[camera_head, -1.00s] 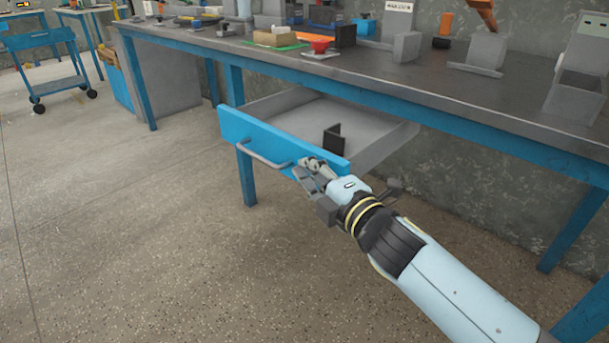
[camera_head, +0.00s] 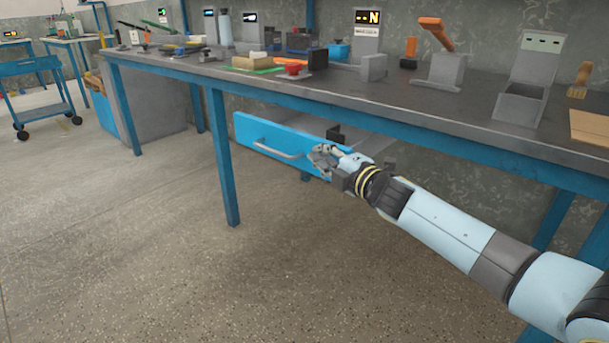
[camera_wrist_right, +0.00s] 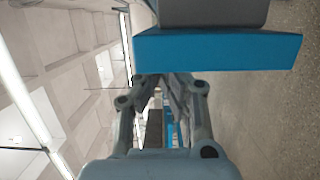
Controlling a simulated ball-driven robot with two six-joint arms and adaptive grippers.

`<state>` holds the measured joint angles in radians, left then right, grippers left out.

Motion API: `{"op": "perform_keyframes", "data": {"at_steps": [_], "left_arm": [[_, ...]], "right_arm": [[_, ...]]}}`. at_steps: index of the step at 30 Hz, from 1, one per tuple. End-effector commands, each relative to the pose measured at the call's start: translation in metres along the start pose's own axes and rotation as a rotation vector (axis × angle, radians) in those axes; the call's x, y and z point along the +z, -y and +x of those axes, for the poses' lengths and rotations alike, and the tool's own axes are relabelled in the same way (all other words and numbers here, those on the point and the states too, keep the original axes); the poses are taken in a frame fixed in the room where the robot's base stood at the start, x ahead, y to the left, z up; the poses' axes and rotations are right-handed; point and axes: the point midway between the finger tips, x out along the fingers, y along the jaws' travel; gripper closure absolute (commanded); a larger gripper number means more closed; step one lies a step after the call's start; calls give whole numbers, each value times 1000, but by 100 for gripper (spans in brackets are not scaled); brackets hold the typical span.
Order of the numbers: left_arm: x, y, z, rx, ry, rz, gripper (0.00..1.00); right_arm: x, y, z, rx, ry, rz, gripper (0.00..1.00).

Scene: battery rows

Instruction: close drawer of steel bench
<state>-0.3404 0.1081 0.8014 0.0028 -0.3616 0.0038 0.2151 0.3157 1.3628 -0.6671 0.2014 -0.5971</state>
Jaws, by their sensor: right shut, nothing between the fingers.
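The steel bench (camera_head: 330,92) has a dark grey top and blue legs. Its drawer has a bright blue front (camera_head: 258,130) with a grey bar handle (camera_head: 272,150). The drawer stands partly open, with a strip of its grey inside (camera_head: 365,143) and a dark piece (camera_head: 336,132) in it showing. My right gripper (camera_head: 322,154) is shut and empty, its fingers at the right end of the drawer front, beside the handle; touching looks likely but is not clear. In the right wrist view the blue front (camera_wrist_right: 215,50) lies just beyond my fingertips (camera_wrist_right: 165,84). My left gripper is not in view.
Boxes, tools and small stands cover the bench top, including a grey bin (camera_head: 522,100) at the right. A bench leg (camera_head: 222,160) stands left of the drawer. A blue cart (camera_head: 35,95) is at the far left. The floor before the bench is clear.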

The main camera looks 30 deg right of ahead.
Motion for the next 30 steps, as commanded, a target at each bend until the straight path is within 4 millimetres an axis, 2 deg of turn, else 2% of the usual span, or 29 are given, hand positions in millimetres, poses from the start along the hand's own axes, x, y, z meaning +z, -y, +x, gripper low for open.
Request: {"op": "perform_keyframes", "data": {"at_steps": [1,6,8,13,19,30], "left_arm": [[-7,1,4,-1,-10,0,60],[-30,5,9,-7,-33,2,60],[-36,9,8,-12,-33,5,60],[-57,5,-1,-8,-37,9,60],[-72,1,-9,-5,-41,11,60],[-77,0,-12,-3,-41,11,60]], "right_arm": [[15,3,4,-2,2,-4,100],[55,3,14,-2,2,-3,100],[67,4,16,-3,2,-2,100],[94,3,23,-2,2,-2,100],[112,2,28,-2,1,0,100],[118,0,29,0,2,-1,100]]}}
